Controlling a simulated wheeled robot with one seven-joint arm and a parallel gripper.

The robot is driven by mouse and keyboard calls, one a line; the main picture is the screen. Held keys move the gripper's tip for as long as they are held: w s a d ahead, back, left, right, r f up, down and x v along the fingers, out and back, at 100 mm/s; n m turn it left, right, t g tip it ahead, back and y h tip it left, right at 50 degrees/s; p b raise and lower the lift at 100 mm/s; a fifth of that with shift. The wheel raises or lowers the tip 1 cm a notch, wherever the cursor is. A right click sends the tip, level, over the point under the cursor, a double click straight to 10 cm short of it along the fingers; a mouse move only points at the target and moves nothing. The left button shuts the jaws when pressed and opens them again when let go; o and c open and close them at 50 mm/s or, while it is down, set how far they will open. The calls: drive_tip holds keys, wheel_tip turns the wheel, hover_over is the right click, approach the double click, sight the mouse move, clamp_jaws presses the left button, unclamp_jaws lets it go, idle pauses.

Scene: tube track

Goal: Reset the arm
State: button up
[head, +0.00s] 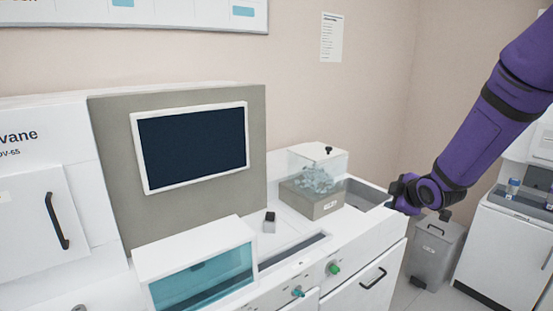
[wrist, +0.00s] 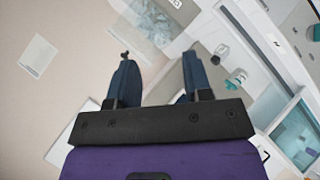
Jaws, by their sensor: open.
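My purple arm comes in from the upper right in the head view, bent down toward the right end of the white counter. My gripper (wrist: 158,80) shows in the wrist view with its two dark blue fingers spread apart and nothing between them. In the head view the end of the arm is by the counter's right end, near the grey recess (head: 366,195); the fingers are hard to make out there. I cannot tell whether the arm touches the counter.
A clear-lidded box (head: 316,180) with crumpled clear contents stands left of my arm's end. A screen panel (head: 193,145) and a teal-windowed unit (head: 200,270) are further left. A grey bin (head: 436,250) and a white cabinet (head: 505,250) stand on the right. Space above the counter is open.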

drive_tip(key=s+r+m+g+h, duration=0.15)
drive_tip(key=s+r+m, duration=0.25)
drive_tip(key=s+r, duration=0.4)
drive_tip(key=s+a+r+m+g, duration=0.1)
drive_tip(key=s+r+m, duration=0.3)
drive_tip(key=s, duration=1)
drive_tip(key=s+a+r+m+g, duration=0.1)
drive_tip(key=s+r+m+g, duration=0.2)
drive_tip(key=s, duration=1)
drive_tip(key=r+m, duration=0.1)
drive_tip(key=m, duration=0.2)
drive_tip(key=shift+s, duration=0.4)
drive_tip(key=shift+g, duration=0.25)
